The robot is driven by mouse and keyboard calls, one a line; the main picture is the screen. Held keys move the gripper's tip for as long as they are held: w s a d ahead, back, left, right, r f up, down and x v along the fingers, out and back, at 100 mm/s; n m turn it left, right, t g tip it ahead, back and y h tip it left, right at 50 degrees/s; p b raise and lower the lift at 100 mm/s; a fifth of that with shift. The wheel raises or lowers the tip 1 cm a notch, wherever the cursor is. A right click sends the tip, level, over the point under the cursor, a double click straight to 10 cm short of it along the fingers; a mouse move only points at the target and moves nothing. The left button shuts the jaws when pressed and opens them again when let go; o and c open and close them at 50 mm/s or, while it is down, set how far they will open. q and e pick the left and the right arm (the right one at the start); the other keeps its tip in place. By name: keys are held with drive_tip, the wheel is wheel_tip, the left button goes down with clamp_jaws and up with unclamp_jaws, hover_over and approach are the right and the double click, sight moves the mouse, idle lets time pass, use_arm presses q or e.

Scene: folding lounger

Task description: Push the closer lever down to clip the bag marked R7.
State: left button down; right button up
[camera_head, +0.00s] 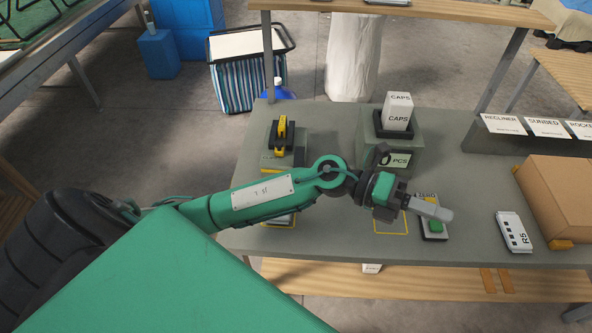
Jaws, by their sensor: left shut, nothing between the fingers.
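A closer (283,136) with a yellow lever on a dark base stands at the left of the grey bench; I cannot tell how far its lever is down. A white packet (514,232) with dark marks lies flat at the bench's right; its label seems to read R5. I see no mark R7. A pale item (282,219) lies partly hidden under my left forearm. My left gripper (432,210) is shut and empty, pointing right, over or just above the green ZERO button, well right of the closer. My right gripper is out of view.
A scale-like stand (402,160) marked PCS bears a white CAPS box (397,111). A green button (434,226) sits beside a yellow outlined square (391,226). A cardboard box (560,200) stands at right. A shelf board (400,10) spans above the bench.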

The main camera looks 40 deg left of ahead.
use_arm(q)
drive_tip(key=w+a+f+m+g+y, duration=0.2)
drive_tip(key=a+f+m+g+y, duration=0.3)
drive_tip(key=a+f+y, duration=0.6)
drive_tip(key=w+a+y, duration=0.2)
drive_tip(key=a+y, duration=0.3)
drive_tip(key=a, duration=0.4)
drive_tip(key=w+a+y, duration=0.2)
drive_tip(key=a+y, duration=0.3)
drive_tip(key=a, duration=0.4)
drive_tip(key=shift+a+t, duration=0.25)
drive_tip(key=shift+t, duration=0.15)
drive_tip(key=b+x, duration=0.4)
drive_tip(key=x, duration=0.1)
drive_tip(key=shift+f, duration=0.2)
drive_tip(key=shift+x, duration=0.75)
